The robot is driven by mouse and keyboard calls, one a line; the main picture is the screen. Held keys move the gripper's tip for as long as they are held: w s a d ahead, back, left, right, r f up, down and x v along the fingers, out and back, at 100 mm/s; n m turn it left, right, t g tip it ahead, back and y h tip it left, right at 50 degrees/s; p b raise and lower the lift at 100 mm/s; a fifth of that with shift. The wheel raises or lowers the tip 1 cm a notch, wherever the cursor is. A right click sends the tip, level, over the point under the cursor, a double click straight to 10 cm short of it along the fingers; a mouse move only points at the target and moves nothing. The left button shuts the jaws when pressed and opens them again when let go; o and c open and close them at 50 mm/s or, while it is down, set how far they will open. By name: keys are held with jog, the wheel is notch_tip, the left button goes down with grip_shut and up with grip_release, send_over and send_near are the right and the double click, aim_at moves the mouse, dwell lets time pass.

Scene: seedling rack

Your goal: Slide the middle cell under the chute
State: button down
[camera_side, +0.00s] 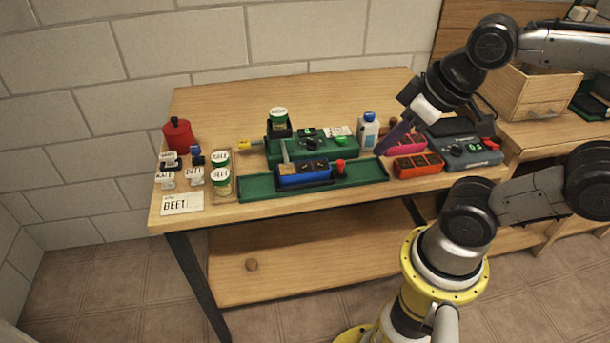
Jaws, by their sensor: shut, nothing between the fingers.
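A blue cell strip (304,181) with dark-filled cells sits in a long green channel (362,176). A red knob (340,166) stands at the strip's right end. A green machine (345,150) stands just behind the channel. A thin grey upright piece (284,151), which may be the chute, comes down over the strip's left part. I cannot tell exactly which cell lies below it. My gripper (379,152) is shut and empty, pointing down and left. It is behind and right of the red knob, apart from the strip as far as I can see.
A white bottle with a blue cap (368,131) stands close to my gripper. Pink (406,145) and orange (418,165) cell trays and a dark scale-like device (465,150) are to the right. Labelled jars (221,183), tags and a BEET card (182,203) are at the left.

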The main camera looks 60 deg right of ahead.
jog(key=c, duration=1.2)
grip_release()
jog(key=shift+c, duration=0.2)
jog(key=shift+o, duration=1.2)
jog(key=shift+m, duration=0.5)
jog(key=shift+o, duration=0.2)
jog(key=shift+r+m, duration=0.25)
jog(key=shift+m, duration=0.35)
jog(key=m+g, duration=0.6)
jog(key=m, duration=1)
send_over(341, 161)
notch_tip(341, 161, down, 5)
notch_tip(341, 161, down, 13)
jog(key=shift+f, duration=0.1)
